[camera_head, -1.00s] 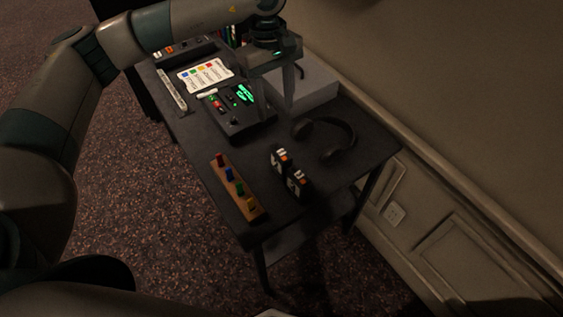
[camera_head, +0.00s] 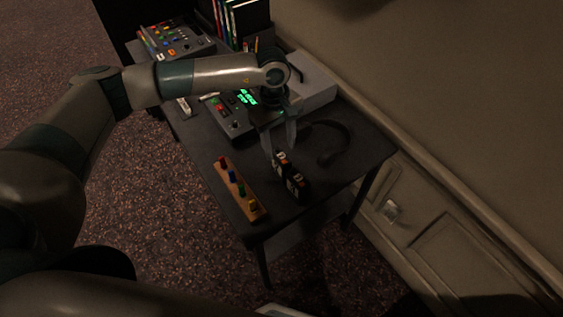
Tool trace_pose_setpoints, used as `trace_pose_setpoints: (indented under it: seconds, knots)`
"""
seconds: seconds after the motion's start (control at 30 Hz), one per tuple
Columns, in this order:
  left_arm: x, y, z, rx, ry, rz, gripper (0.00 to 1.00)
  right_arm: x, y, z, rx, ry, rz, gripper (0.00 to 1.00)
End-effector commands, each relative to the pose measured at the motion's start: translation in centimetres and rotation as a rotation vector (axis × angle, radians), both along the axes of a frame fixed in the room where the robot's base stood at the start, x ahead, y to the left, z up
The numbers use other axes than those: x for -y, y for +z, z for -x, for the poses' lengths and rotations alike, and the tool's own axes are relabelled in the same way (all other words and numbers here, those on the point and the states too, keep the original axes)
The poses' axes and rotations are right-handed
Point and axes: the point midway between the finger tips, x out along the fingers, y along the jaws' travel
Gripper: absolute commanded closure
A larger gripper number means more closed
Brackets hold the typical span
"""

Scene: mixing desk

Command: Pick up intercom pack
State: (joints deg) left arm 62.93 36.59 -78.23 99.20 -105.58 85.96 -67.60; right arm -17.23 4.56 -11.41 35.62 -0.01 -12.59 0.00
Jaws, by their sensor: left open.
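Two small black packs with white and orange markings stand close together near the front end of the dark desk (camera_head: 218,150). The farther pack (camera_head: 283,166) and the nearer pack (camera_head: 298,185) look alike, and I cannot tell which is the intercom pack. My left gripper (camera_head: 280,148) points down with its fingers apart, just behind and above the farther pack. Its jaws hold nothing that I can see; whether a fingertip touches the pack is unclear. My right gripper is not in view.
Black headphones (camera_head: 331,143) lie to the right. A control box with green lights (camera_head: 231,118), a grey box (camera_head: 316,84), a mixer (camera_head: 181,42) and books (camera_head: 247,22) are farther back.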

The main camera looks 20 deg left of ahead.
Motion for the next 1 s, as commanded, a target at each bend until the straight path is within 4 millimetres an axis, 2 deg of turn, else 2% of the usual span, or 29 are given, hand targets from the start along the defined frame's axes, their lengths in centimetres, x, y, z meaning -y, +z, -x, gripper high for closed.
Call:
trace_pose_setpoints:
  seconds: [0.37, 0.53, 0.8, 1.0]
  knots:
    - [0.0, -0.2, 0.0, 0.0, 0.0, 0.0, 0.52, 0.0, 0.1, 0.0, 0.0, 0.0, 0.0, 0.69]
    - [0.1, -0.7, 0.0, -0.001, 0.001, 0.0, 0.52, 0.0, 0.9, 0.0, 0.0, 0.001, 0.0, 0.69]
    - [0.3, -3.5, -0.1, -0.004, 0.0, 0.0, 0.52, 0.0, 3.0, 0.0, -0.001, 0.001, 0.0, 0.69]
    - [0.5, -5.2, -0.1, -0.001, 0.0, 0.001, 0.52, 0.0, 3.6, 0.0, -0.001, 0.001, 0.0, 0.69]
